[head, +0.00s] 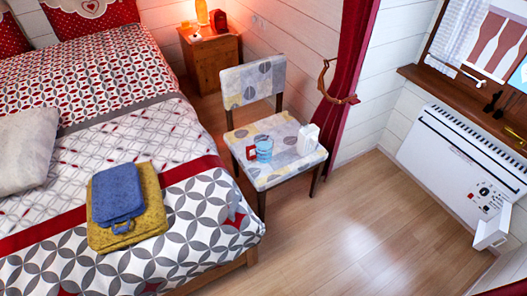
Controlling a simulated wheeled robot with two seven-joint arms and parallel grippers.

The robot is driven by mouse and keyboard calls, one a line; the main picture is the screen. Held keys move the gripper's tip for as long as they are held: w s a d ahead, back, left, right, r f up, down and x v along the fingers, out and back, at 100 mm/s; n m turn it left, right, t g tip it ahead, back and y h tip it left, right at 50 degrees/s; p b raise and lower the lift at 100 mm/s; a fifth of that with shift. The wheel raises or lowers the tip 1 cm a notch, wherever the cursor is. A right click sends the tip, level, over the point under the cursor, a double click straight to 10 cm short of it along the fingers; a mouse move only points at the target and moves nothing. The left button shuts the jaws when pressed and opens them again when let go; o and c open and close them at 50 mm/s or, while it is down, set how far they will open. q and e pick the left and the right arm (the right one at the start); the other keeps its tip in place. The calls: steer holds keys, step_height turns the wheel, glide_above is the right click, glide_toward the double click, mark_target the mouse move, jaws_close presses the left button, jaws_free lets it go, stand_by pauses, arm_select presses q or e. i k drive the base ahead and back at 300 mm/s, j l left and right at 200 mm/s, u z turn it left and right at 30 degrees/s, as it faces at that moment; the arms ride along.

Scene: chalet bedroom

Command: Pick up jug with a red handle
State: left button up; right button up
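A see-through blue jug (264,150) stands upright on the patterned seat of a chair (262,178) in the middle of the head view. Its red handle (251,153) points to the left. Neither of my grippers can be made out in this view, and nothing touches the jug.
A white object (307,139) stands right of the jug on the seat. The bed (175,150) with folded blue (117,190) and yellow (145,215) cloths is left. A nightstand (212,55) and red curtain (352,60) are behind; a heater (455,150) is right. Wooden floor in front is clear.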

mark_target(264, 144)
steer(key=i+l+u, duration=0.1)
steer(key=i+l, duration=0.35)
steer(key=l, duration=0.25)
steer(key=i+l+u, duration=0.15)
steer(key=i+l, duration=0.25)
steer(key=l, duration=0.3)
steer(key=i+u, duration=0.05)
